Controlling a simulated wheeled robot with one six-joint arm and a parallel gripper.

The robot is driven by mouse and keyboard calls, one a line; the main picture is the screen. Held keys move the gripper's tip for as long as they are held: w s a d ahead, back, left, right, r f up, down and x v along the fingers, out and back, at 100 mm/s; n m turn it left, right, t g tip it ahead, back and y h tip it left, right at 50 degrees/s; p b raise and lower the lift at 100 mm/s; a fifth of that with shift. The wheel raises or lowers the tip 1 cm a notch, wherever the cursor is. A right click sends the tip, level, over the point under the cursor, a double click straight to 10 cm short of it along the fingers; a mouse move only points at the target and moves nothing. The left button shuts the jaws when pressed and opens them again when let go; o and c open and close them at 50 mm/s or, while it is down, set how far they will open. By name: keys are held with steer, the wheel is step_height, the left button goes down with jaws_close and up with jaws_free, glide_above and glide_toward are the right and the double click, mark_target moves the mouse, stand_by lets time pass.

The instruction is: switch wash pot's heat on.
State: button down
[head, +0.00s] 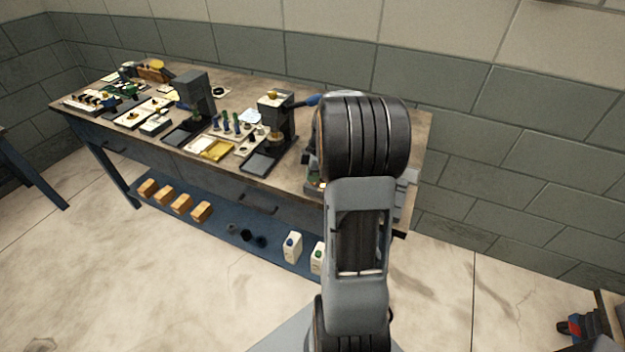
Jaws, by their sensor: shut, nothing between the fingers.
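I cannot make out a wash pot or its heat switch with certainty. My arm stands upright in front of the bench's right end and covers much of it. Parts of some grey equipment (407,190) show beside the arm on that end, too little to tell what they are. My gripper is not visible; only the arm's links show.
The long workbench (325,187) carries a dark press-like device (194,93), another with a blue handle (275,112), a yellow tray (211,148) and small tools. Its blue lower shelf (215,228) holds wooden blocks (181,204) and white bottles (292,246). The floor in front is clear.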

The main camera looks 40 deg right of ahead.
mark_target(315, 190)
step_height(315, 190, up, 10)
steer(key=p, duration=0.6)
steer(key=shift+f, duration=0.15)
stand_by(0.6)
steer(key=s+a+r+m+t, duration=0.1)
steer(key=s+a+r+m, duration=0.1)
steer(key=s+a+m, duration=0.2)
steer(key=s+a+r+m+t+h, duration=0.1)
steer(key=s+a+r+m, duration=0.1)
steer(key=a, duration=0.7)
steer(key=s+a+r+m+t, duration=0.1)
steer(key=s+a+r+m, duration=0.1)
steer(key=s+a+m, duration=0.3)
steer(key=s+a, duration=0.1)
steer(key=a, duration=0.1)
steer(key=shift+a+r+m+h, duration=0.25)
steer(key=shift+a+m+h, duration=0.05)
steer(key=shift+a+h, duration=0.1)
